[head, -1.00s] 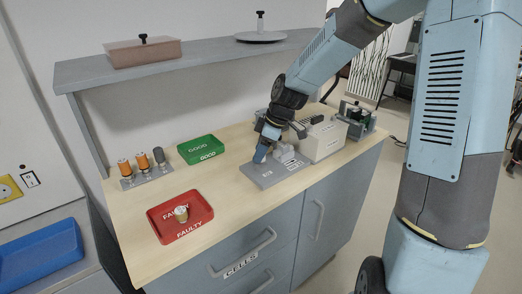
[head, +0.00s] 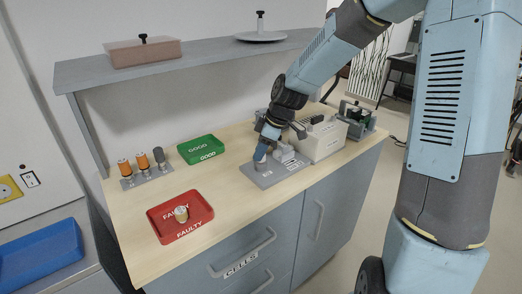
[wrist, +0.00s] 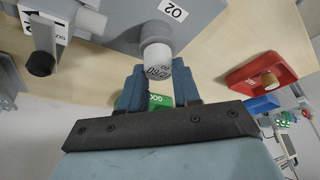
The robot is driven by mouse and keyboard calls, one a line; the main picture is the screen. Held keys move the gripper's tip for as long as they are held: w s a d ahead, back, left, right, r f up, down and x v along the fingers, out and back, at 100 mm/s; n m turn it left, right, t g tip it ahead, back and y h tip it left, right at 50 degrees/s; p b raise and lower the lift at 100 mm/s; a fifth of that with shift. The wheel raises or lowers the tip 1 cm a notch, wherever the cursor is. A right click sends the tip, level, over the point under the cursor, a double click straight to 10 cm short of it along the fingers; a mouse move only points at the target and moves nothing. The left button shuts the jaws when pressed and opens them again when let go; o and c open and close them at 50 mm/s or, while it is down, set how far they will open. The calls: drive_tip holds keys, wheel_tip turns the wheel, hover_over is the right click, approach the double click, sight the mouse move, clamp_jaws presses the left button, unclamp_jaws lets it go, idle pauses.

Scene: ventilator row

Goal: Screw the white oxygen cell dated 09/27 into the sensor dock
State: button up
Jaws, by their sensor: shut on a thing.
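My gripper (head: 261,157) is low over the grey sensor dock plate (head: 270,178) on the bench. In the wrist view my gripper (wrist: 158,88) has its two blue fingers on either side of a white cell (wrist: 157,68) with dark printed date text, upside down and not fully legible. The gripper is shut on this cell. The cell's far end meets a grey round socket (wrist: 155,33) on the dock plate, which bears an O2 label (wrist: 173,9). How deep the cell sits in the socket cannot be told. In the head view the fingers hide most of the cell.
A red FAULTY tray (head: 165,233) holds one cell (head: 181,214). A green GOOD tray (head: 190,158) is behind. A cream box (head: 322,142) stands close right of my gripper. The bench front is clear.

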drive_tip(key=m+t, duration=0.1)
drive_tip(key=m, duration=0.4)
drive_tip(key=shift+m+t+h, duration=0.3)
drive_tip(key=shift+t+h, duration=0.1)
drive_tip(key=shift+m+t+h, duration=0.4)
drive_tip(key=shift+m, duration=0.9)
drive_tip(key=shift+m+t+h, duration=0.3)
drive_tip(key=shift+m+h, duration=0.2)
drive_tip(key=shift+m, duration=1)
drive_tip(key=shift+f+m, duration=0.1)
drive_tip(key=shift+m, duration=0.4)
drive_tip(key=shift+h, duration=0.3)
drive_tip(key=shift+m+h, duration=0.3)
drive_tip(key=shift+m, duration=0.9)
